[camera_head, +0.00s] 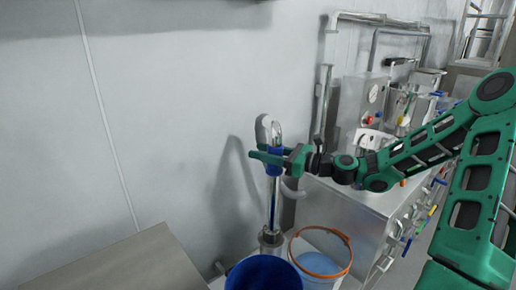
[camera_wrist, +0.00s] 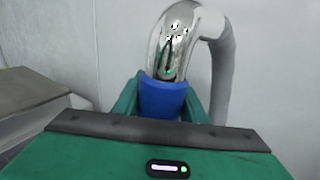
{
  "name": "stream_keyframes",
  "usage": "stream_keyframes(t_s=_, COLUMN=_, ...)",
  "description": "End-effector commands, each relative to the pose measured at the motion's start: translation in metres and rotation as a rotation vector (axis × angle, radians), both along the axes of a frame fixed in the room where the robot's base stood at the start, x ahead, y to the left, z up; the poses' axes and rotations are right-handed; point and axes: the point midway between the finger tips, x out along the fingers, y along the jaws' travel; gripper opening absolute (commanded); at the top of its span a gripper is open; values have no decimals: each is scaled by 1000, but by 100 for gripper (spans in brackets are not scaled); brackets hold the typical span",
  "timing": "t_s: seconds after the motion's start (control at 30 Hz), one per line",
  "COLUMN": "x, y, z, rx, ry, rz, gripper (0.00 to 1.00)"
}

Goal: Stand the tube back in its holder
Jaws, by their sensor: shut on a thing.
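The tube (camera_head: 273,205) is a shiny metal lance with a blue sleeve and a curved top joined to a grey hose. It stands close to upright in the head view. My gripper (camera_head: 269,160) is shut on the blue sleeve near the top. In the wrist view the tube's bent metal top (camera_wrist: 175,42) rises above the blue sleeve, between my green fingers (camera_wrist: 162,100). The holder appears to be a short steel cup (camera_head: 270,240) directly below the tube. The tube's lower end meets the cup's mouth in the picture; I cannot tell how deep it sits.
A dark blue bucket (camera_head: 262,274) stands in front of the cup. A pale bucket with an orange rim (camera_head: 322,262) is right of it. A steel cabinet with equipment (camera_head: 345,205) is to the right. A grey worktop (camera_head: 125,268) is at lower left; the wall is close behind.

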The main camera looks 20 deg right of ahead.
Motion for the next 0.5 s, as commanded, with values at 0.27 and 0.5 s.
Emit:
stream_keyframes(t_s=0.27, x=0, y=-4, z=-27, rx=3, ry=1, rz=-4, gripper=0)
stream_keyframes(t_s=0.5, x=0, y=-4, z=-51, rx=3, ry=1, rz=-4, gripper=0)
